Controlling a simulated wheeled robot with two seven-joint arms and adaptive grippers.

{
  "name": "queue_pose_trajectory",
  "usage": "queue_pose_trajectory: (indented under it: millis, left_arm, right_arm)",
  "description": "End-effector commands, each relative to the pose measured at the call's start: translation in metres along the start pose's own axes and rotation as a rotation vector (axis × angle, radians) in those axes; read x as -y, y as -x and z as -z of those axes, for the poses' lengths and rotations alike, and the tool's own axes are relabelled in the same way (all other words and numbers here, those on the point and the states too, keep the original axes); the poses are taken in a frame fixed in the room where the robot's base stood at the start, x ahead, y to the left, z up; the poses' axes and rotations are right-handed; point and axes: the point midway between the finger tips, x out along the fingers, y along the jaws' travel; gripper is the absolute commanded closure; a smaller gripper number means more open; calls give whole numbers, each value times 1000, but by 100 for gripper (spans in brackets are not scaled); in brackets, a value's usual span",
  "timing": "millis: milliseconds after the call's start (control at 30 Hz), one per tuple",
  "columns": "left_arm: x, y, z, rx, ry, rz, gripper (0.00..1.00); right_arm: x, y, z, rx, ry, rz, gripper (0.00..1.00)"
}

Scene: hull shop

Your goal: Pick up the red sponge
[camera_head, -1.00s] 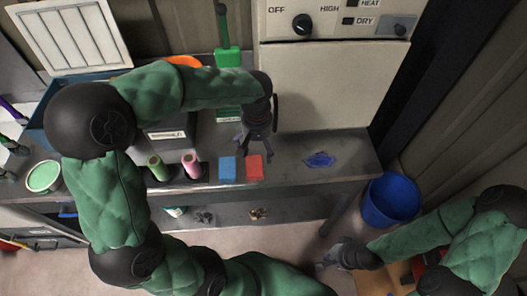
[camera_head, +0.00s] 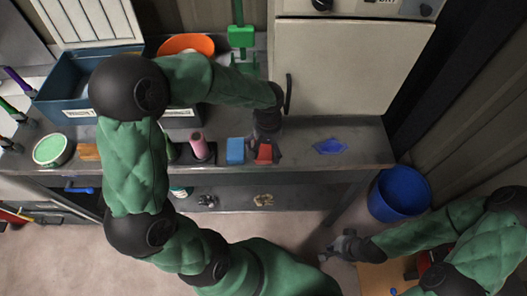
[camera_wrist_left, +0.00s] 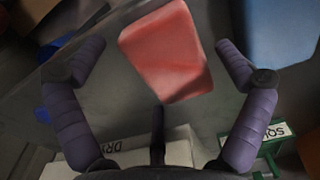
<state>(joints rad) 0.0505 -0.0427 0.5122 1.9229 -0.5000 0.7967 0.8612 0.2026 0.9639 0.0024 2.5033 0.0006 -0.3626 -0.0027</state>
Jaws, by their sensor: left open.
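The red sponge (camera_head: 264,153) lies on the grey metal bench (camera_head: 312,128), just right of the blue sponge (camera_head: 235,151). In the left wrist view the red sponge (camera_wrist_left: 166,52) shows between the two spread fingers, with a gap on both sides. My left gripper (camera_head: 265,150) is open and right over the red sponge, partly hiding it in the head view. Its fingers (camera_wrist_left: 158,70) are not closed on anything. My right gripper (camera_head: 338,250) is low at the right, above the floor and away from the bench; its finger opening is too small to tell.
A blue cloth-like item (camera_head: 329,146) lies right of the red sponge. A pink roll (camera_head: 199,146) stands left of the blue sponge. A white cabinet (camera_head: 350,70) rises behind the bench. A blue bucket (camera_head: 399,194) stands on the floor at the right.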

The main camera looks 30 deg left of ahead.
Motion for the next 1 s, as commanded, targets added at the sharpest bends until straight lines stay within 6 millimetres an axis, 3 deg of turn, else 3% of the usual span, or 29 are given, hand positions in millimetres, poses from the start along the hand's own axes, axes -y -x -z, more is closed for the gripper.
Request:
queue_pose_trajectory:
  millis: [267, 400, 433, 833, 1000]
  left_arm:
    - [0, -6, 0, -1, 0, -1, 0]
    - [0, -6, 0, -1, 0, -1, 37]
    - [0, -6, 0, -1, 0, -1, 40]
    - [0, -6, 0, 1, 0, 0, 41]
    - [0, 4, 0, 0, 0, -1, 41]
  right_arm:
    - [-1, -2, 0, 0, 0, 0, 100]
    - [-1, -2, 0, 0, 0, 0, 100]
    - [-1, -2, 0, 0, 0, 0, 100]
    - [0, -1, 0, 0, 0, 0, 100]
    - [1, 3, 0, 0, 0, 0, 100]
